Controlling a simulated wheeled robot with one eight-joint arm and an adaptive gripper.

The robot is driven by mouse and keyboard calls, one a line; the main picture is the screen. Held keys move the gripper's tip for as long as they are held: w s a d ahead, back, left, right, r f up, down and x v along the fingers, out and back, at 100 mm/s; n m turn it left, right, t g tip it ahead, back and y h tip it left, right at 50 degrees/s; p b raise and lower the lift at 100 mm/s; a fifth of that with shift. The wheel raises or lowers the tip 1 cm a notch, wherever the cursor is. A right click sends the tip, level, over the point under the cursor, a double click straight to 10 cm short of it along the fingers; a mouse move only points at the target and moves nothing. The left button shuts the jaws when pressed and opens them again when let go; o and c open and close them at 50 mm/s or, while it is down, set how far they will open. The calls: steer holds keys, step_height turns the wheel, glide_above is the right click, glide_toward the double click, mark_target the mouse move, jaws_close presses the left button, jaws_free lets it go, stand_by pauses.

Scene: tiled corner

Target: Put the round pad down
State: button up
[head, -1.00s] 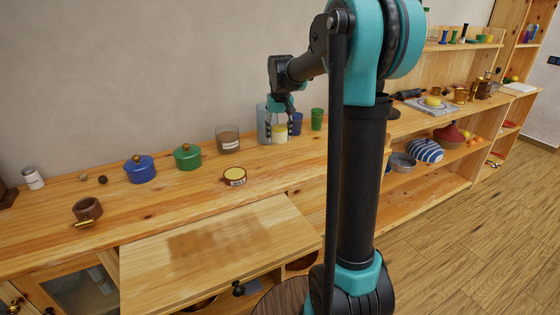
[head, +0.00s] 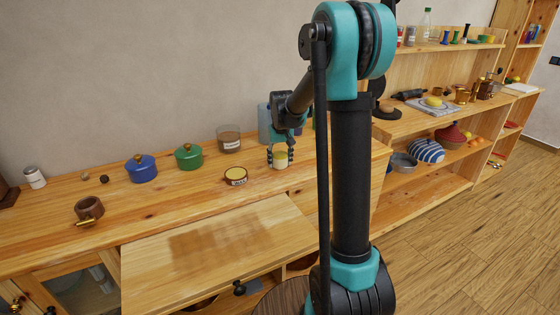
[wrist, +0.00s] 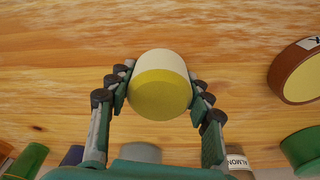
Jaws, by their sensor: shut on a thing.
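The round pad, a short cylinder with a yellow end and a pale cream side, is between my gripper's fingers in the wrist view (wrist: 160,88). In the head view the pad (head: 280,160) shows at the lower end of my gripper (head: 280,153), over the wooden counter. My gripper is shut on it, with a finger on each side. The pad is at or just above the counter top; I cannot tell whether it touches.
A round labelled yellow-topped tin (head: 236,176) is left of the pad. A labelled glass jar (head: 229,139), a green pot (head: 189,156) and a blue pot (head: 141,168) stand farther left. Cups stand behind my gripper. Bare counter (head: 275,188) lies in front of the pad.

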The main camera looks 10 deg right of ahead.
mark_target(281, 155)
steer(key=shift+f, duration=0.15)
steer(key=o, duration=1.2)
steer(key=r, duration=0.4)
steer(key=s+r, duration=0.1)
steer(key=r, duration=0.7)
steer(key=shift+s+r, duration=0.15)
steer(key=shift+s, duration=0.05)
